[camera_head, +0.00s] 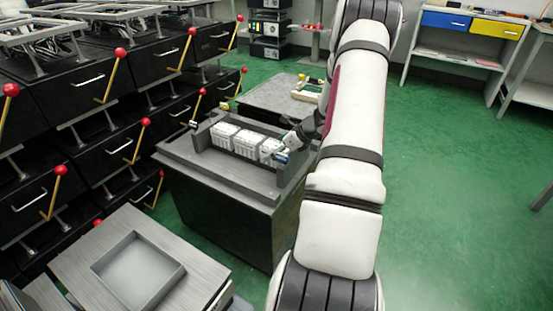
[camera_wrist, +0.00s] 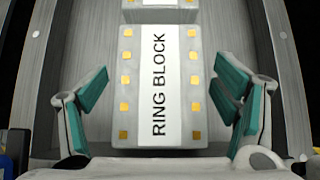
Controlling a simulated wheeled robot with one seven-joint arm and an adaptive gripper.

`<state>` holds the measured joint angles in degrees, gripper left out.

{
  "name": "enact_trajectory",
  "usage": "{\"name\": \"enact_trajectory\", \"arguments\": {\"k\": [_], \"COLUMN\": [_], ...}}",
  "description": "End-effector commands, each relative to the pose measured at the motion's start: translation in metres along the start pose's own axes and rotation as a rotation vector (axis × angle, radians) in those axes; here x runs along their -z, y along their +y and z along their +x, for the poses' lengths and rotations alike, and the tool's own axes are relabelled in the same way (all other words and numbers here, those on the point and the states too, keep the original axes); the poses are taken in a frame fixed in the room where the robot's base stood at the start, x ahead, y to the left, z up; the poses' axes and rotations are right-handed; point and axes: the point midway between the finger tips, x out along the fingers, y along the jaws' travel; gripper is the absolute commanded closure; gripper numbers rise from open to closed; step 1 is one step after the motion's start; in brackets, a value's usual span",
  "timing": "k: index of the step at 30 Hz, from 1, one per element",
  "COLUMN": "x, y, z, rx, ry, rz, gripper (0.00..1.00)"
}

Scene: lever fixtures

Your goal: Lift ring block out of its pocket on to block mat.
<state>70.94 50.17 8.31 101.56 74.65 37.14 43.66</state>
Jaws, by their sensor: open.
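The ring block (camera_wrist: 160,100) fills the middle of the wrist view, a pale block with gold squares along both sides and a white strip reading "RING BLOCK". My gripper (camera_wrist: 163,82) is open, its teal finger pads apart on the left and right of the block, with gaps visible on both sides. In the head view my gripper (camera_head: 284,150) is at the right end of a row of white blocks (camera_head: 247,142) in a grey holder; its fingers partly hide that end. I cannot tell for sure which surface is the block mat.
The holder stands on a dark bench (camera_head: 190,165) with raised grey walls. A grey tray (camera_head: 110,262) with a square recess is at the lower left. Drawers with red-knobbed levers (camera_head: 120,53) line the left. A second table (camera_head: 262,96) stands behind. Green floor at right is clear.

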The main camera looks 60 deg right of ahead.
Motion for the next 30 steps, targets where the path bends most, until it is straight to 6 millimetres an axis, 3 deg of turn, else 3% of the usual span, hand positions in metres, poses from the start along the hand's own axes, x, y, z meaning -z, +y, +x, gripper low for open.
{"name": "enact_trajectory", "arguments": {"k": [3,4,12,23,30], "x": [-0.001,-0.001,-0.001,-0.004,-0.024], "y": [0.0,0.0,0.0,0.0,0.0], "z": [-0.001,-0.001,-0.001,-0.005,-0.024], "rx": [0.001,0.0,0.0,0.001,0.001], "ry": [0.0,0.0,0.0,-0.001,-0.001], "rz": [0.0,-0.001,-0.001,-0.002,-0.004], "gripper": [0.18,0.23,0.82,0.82,0.82]}}
